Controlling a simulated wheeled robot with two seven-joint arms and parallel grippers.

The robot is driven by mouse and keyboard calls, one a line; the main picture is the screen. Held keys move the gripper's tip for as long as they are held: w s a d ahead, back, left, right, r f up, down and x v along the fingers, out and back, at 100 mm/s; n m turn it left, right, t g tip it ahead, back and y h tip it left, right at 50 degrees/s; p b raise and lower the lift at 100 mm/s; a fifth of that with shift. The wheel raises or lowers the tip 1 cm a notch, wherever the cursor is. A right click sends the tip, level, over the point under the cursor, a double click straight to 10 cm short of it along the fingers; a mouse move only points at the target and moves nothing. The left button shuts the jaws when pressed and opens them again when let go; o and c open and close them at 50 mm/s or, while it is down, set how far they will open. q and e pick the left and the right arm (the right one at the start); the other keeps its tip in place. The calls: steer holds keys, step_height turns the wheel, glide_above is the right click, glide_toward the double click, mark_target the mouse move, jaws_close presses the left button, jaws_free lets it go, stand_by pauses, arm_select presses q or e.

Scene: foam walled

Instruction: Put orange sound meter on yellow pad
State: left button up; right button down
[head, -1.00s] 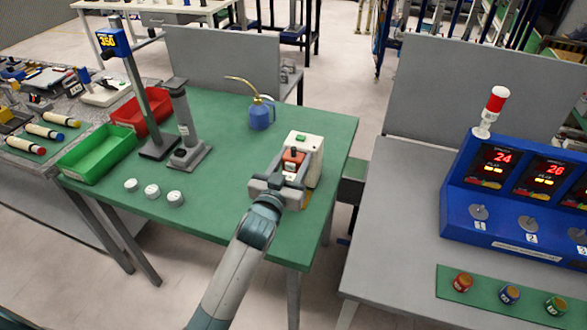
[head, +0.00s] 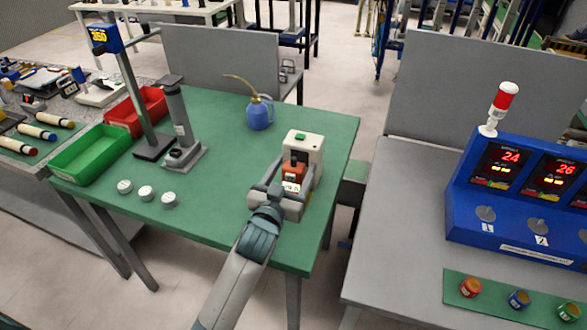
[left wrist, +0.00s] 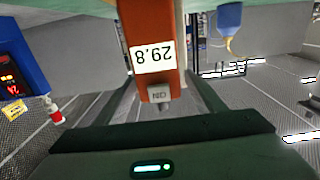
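The orange sound meter (head: 294,171) is at the right part of the green table, just in front of a white box with a green button. In the left wrist view the meter (left wrist: 150,30) appears upside down, with a white label reading 29.8 and a grey knob. My left gripper (head: 284,192) is shut on the meter, one finger against each side. I cannot tell whether the meter's base touches the surface below. The yellow pad cannot be made out now; the gripper and meter cover that area. My right gripper is not in view.
The white box (head: 316,150) stands close behind the meter. A blue oil can (head: 259,116), a grey stand (head: 183,157), several white caps (head: 146,193) and green (head: 90,155) and red bins (head: 150,98) are on the table (head: 225,190). The front middle is clear.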

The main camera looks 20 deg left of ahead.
arm_select(q)
steer(key=shift+r, duration=0.1)
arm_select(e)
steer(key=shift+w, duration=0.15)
arm_select(q)
steer(key=shift+r, duration=0.15)
steer(key=shift+s, duration=0.25)
steer(key=s, duration=0.2)
steer(key=s+b, duration=0.1)
steer(key=s, duration=0.2)
steer(key=shift+a+f, duration=0.1)
steer(key=shift+f, duration=0.1)
steer(key=b, duration=0.1)
glide_toward(289, 177)
steer(key=shift+w+r, duration=0.15)
steer(key=shift+w, duration=0.35)
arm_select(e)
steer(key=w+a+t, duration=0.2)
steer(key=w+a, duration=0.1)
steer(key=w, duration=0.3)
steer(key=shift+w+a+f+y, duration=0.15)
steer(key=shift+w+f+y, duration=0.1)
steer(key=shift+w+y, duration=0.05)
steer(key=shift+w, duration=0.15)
